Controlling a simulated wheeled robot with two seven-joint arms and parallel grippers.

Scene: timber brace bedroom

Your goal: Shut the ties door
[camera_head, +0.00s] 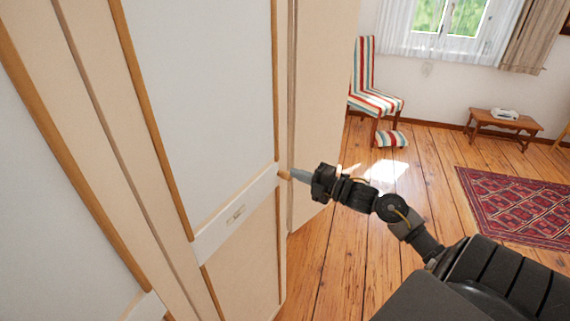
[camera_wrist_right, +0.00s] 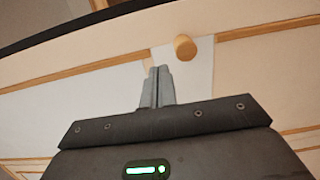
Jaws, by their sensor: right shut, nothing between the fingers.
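A cream wardrobe door (camera_head: 220,90) with white panels, wooden trim and a white crossbar fills the left-centre of the head view. The crossbar bears a small label (camera_head: 236,214), too small to read, so I cannot tell whether this is the ties door. A round wooden knob (camera_head: 283,175) sits at the door's right edge; it also shows in the right wrist view (camera_wrist_right: 185,47). My right gripper (camera_head: 293,174) is shut and empty, its fingertips beside the knob and close to the door; contact is unclear. The fingers show in the wrist view (camera_wrist_right: 159,75). My left gripper is not in view.
Another cream panel (camera_head: 322,90) stands behind the door's right edge. A second white-panelled front (camera_head: 45,190) is at far left. A striped chair (camera_head: 372,90), a small wooden table (camera_head: 505,124) and a red rug (camera_head: 520,205) stand farther off.

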